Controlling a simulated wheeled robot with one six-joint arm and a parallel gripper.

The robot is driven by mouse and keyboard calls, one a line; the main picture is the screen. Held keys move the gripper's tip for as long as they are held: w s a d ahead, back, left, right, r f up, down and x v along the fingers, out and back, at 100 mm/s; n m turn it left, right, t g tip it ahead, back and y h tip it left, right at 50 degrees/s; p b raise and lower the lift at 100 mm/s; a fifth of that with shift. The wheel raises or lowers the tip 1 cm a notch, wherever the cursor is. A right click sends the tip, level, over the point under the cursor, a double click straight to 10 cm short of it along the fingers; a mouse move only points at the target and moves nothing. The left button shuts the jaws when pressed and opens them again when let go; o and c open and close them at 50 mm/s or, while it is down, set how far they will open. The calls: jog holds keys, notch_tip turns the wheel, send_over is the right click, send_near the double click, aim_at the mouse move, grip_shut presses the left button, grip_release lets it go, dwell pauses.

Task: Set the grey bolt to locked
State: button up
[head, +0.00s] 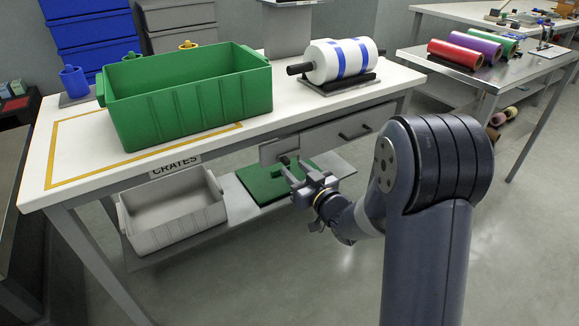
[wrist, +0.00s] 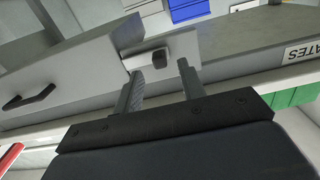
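The grey bolt shows as a flat grey plate (head: 273,152) under the worktable's front edge, left of the drawer. It carries a short dark knob (wrist: 161,56). My gripper (head: 292,170) is in front of the plate, its fingers pointing at it. In the wrist view my gripper (wrist: 160,72) is open, with one finger on each side of the knob's line. The knob appears at or just beyond the fingertips, and I see no finger touching it. I cannot tell from these views whether the bolt is locked.
A drawer (head: 352,133) with a black handle is right of the bolt. A green crate (head: 190,97) and a film roll (head: 342,60) stand on the table. Below are a grey crate (head: 172,212) and a green mat (head: 262,192). Floor to the right is clear.

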aim_at(288, 163)
jog(key=shift+x, duration=1.75)
jog(key=shift+c, duration=0.6)
grip_shut()
